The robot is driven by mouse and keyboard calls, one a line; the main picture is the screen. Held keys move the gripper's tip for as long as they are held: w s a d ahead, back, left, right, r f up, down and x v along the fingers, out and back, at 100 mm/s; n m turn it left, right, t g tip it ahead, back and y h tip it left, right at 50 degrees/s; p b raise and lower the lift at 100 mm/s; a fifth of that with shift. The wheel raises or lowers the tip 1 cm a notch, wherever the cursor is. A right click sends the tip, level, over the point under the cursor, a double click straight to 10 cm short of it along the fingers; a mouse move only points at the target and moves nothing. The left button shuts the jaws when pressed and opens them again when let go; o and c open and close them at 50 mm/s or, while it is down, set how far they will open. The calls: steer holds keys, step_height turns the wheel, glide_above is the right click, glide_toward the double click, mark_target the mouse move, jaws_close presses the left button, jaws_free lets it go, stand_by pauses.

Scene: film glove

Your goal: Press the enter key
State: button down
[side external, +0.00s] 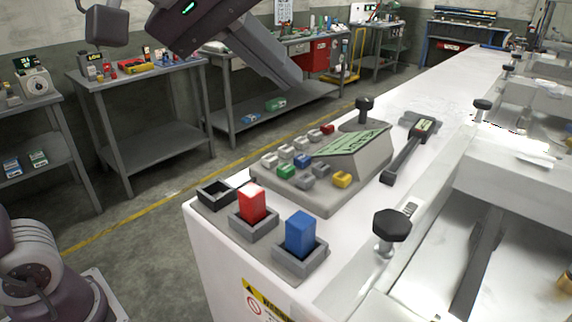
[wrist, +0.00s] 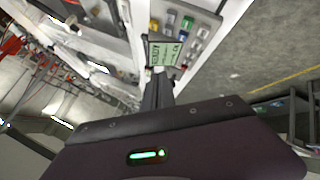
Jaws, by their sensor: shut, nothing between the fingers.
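A grey control panel (side external: 292,203) lies on the white machine top, with a sloped green-lit display (side external: 347,142). Its keypad has several white keys (side external: 285,153), a green key (side external: 286,171), a blue key (side external: 302,160), a red key (side external: 327,129), a yellow key (side external: 342,180) and grey keys. I cannot read which key is enter. My gripper (side external: 291,82) is shut and empty, high above and behind the panel, touching nothing. In the wrist view, my gripper (wrist: 157,80) points toward the display (wrist: 164,53), with the keys (wrist: 187,24) beyond it.
A red block (side external: 252,203) and a blue block (side external: 300,232) stand in grey holders at the machine's front corner, beside an empty dark holder (side external: 215,193). A black knob (side external: 391,225) and a dark lever (side external: 405,152) rise right of the panel. Workbenches (side external: 137,75) stand behind.

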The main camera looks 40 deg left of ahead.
glide_above(279, 178)
steer(key=shift+f, duration=4.45)
steer(key=shift+f, duration=0.4)
steer(key=shift+f, duration=0.45)
steer(key=shift+r, duration=0.85)
